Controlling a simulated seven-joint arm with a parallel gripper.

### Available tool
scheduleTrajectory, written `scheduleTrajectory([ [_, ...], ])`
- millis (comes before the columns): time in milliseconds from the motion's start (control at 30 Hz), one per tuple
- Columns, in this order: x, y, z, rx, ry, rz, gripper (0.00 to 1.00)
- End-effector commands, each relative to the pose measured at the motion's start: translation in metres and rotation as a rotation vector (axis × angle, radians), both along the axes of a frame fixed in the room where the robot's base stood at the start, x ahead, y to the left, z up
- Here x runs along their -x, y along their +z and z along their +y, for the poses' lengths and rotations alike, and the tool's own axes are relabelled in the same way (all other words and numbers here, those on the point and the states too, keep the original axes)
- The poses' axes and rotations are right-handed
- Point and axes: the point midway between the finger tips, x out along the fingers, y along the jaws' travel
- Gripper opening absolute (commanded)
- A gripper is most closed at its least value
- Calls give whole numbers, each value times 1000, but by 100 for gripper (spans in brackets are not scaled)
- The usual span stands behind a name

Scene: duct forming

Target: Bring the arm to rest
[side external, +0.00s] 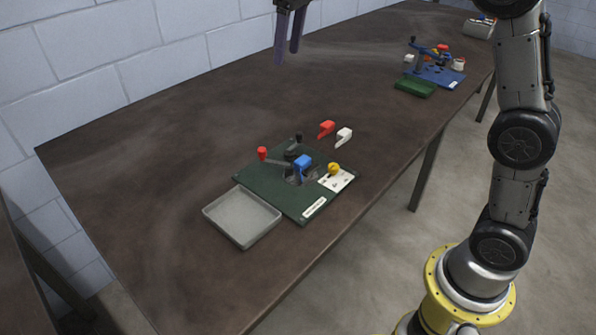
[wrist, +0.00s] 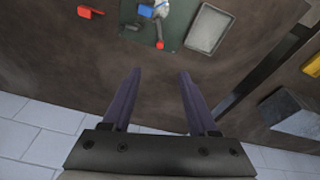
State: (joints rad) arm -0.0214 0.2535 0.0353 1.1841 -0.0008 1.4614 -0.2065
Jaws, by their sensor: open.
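My gripper (side external: 289,38) is at the top edge of the side external view, raised above the far side of the brown table (side external: 130,140). In the wrist view my gripper (wrist: 158,78) shows two dark purple fingers spread apart, with nothing between them. The fingers are clear of every object on the table. Most of the arm's wrist is cut off at the top of the side external view.
A green board (side external: 262,187) carries red, blue and yellow parts. A grey tray (side external: 242,216) sits beside it. Loose red (side external: 326,128) and white (side external: 344,136) pieces lie behind. Another station with a blue base (side external: 440,76) stands farther along. The table's left part is clear.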

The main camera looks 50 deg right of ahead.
Motion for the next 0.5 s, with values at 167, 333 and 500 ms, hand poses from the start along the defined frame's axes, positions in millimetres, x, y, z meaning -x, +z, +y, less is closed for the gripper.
scheduleTrajectory([
  [167,72,29,-4,-7,-24,-82,59],
  [333,139,30,-6,-16,-54,-151,59],
  [500,204,7,-8,-28,-90,-215,59],
])
